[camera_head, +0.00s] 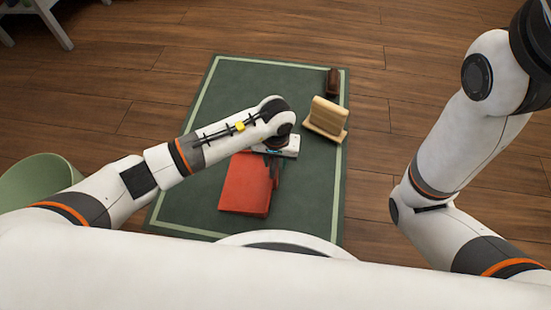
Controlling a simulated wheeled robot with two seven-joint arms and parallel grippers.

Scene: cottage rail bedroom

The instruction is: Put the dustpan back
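A red dustpan (243,184) lies on the dark green mat (268,80). My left arm reaches in from the left above it. My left gripper (276,172) is at the dustpan's upper right edge, pointing down. My own wrist hides part of it, so I cannot tell whether its fingers are closed on the dustpan. A light wooden stand (327,116) with an upright board is on the mat, up and right of my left gripper. My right arm is bent at the right side; its gripper is outside the view.
A small dark brown block-like object (333,82) sits behind the wooden stand. A pale green bin (38,180) stands at the left, beside my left arm. White furniture legs (52,22) show at the top left. The wooden floor (400,60) beyond the mat is clear.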

